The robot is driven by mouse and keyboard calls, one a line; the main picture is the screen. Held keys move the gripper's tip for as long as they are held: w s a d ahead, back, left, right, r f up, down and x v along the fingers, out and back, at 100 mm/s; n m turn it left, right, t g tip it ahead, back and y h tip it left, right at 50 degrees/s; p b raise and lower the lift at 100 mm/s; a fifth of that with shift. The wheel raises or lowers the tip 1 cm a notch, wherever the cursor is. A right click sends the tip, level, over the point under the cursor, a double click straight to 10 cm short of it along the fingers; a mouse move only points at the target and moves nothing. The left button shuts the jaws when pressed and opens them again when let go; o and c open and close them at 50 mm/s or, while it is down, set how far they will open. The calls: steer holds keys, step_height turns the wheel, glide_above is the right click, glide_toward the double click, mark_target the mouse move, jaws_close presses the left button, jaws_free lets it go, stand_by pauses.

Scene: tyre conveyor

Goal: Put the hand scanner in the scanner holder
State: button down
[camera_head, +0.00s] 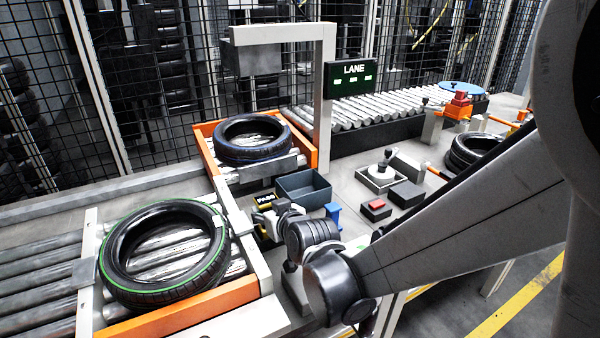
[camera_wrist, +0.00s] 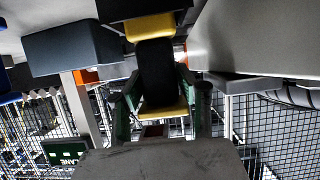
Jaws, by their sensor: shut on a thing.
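My gripper (camera_wrist: 160,105) shows its green fingers in the wrist view, shut on a black and yellow thing that I take to be the hand scanner (camera_wrist: 157,72). In the head view my gripper (camera_head: 268,222) is low over the bench, left of my wrist, and the scanner is mostly hidden there. A small blue upright piece (camera_head: 333,213) stands just right of my wrist. I cannot tell whether it is the scanner holder.
A green-marked tyre (camera_head: 163,250) lies on the left rollers, another tyre (camera_head: 252,138) in the orange frame. A box with a red top (camera_head: 376,206) lies to the right.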

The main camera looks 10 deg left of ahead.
steer(key=shift+f, duration=0.3)
steer(key=c, duration=1.2)
jaws_free()
steer(key=shift+c, duration=0.2)
steer(key=shift+r, duration=0.15)
steer(key=s+d+p, duration=0.1)
steer(key=s+d, duration=0.7)
steer(key=s, duration=0.3)
steer(key=d+r, duration=0.1)
steer(key=d, duration=0.1)
steer(key=d+r+m+h, duration=0.1)
steer(key=d, duration=0.2)
steer(key=d+h, duration=0.1)
steer(key=d, duration=0.2)
steer(key=shift+w+r+m, duration=0.35)
steer(key=shift+r+m, duration=0.05)
steer(key=s+d+r+m+g+h, duration=0.2)
steer(key=s+d, duration=0.4)
steer(key=d, duration=0.4)
steer(key=s+d+r+m+g+h, duration=0.1)
steer(key=s+d+r+m+h, duration=0.1)
steer(key=s+d, duration=0.4)
steer(key=d+m+h, duration=0.1)
steer(key=d, duration=0.3)
steer(key=shift+s+d+r+g+h, duration=0.15)
steer(key=shift+s+d+g+h, duration=0.2)
steer(key=shift+g+h, duration=0.05)
